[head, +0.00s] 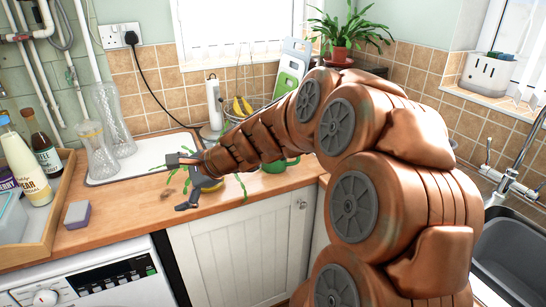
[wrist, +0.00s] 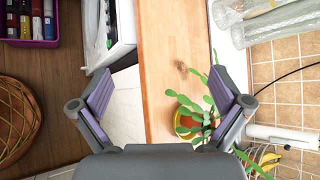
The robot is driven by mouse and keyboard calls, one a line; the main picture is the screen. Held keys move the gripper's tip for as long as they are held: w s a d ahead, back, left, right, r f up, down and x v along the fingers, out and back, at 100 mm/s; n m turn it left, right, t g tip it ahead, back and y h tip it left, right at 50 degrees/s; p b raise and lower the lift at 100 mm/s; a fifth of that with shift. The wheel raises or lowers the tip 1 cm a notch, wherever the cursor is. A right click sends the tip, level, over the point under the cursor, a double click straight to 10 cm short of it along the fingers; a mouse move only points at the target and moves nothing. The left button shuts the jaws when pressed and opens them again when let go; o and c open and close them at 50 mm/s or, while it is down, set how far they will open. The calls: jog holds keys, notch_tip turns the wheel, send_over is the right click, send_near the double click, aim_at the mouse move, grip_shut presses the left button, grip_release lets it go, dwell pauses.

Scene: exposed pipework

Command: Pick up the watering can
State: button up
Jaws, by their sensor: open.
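A green object (head: 281,165) shows partly behind my arm on the wooden counter in the head view. It may be the watering can, but my arm hides most of it and I cannot tell. My gripper (head: 178,184) is open and empty over the counter, to the left of the green object. In the wrist view my gripper (wrist: 160,92) has its two purple-padded fingers spread wide. A plant with green segmented leaves in a yellow-orange pot (wrist: 183,122) stands near the right finger, and its leaves overlap that finger in the picture.
A wooden tray (head: 45,232) with bottles and a sponge (head: 77,214) are at the left. A potted plant (head: 340,38) and chopping boards (head: 292,65) are behind. A sink (head: 515,255) is right.

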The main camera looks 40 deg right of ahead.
jog(key=w+d+m+t+h, duration=0.35)
jog(key=d+m, duration=0.45)
jog(key=d, duration=0.8)
jog(key=s+d+f+m+h+b, duration=0.1)
jog(key=s+d+m+h, duration=0.15)
jog(key=d+m, duration=0.6)
jog(key=s+d+f+m+h, duration=0.1)
jog(key=d+f+m+h, duration=0.15)
jog(key=d, duration=1.05)
jog(key=shift+t+h, duration=0.25)
jog(key=shift+h, duration=0.1)
jog(key=shift+w+a+r+x, duration=0.1)
jog(key=shift+r+x, duration=0.05)
jog(key=shift+x, duration=1.1)
jog(key=shift+w+a+r+x, duration=0.1)
jog(key=shift+r+x, duration=0.05)
jog(key=shift+x, duration=1.1)
jog(key=shift+w+a+r+x, duration=0.1)
jog(key=shift+x, duration=1.15)
jog(key=shift+s+d, duration=0.1)
jog(key=c, duration=1.5)
